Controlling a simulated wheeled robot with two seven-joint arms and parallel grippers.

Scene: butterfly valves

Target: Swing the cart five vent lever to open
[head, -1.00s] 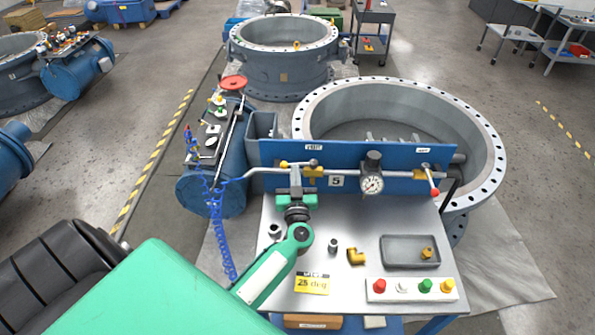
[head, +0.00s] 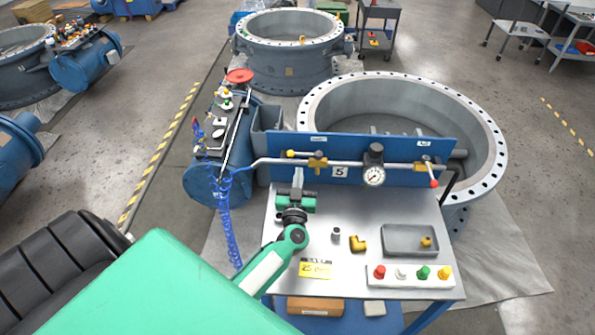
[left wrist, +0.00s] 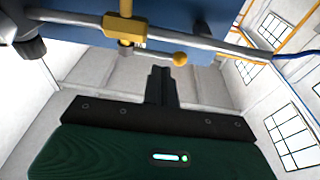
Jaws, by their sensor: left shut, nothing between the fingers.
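The cart's blue panel (head: 400,172) carries a 5 plate (head: 339,171) and a pipe with two brass valves. The left valve (head: 317,162) has a lever with a yellow knob (head: 290,153), lying along the pipe with the knob to the left. The right valve's lever has a red knob (head: 433,183) and slants down. The labels above are too small to read. My left gripper (head: 298,174) is shut and empty, just below the yellow knob and apart from it. In the left wrist view the shut fingers (left wrist: 163,75) point up beneath the yellow knob (left wrist: 180,59).
A pressure gauge (head: 374,176) sits between the valves. A blue coiled hose (head: 229,230) hangs at left.

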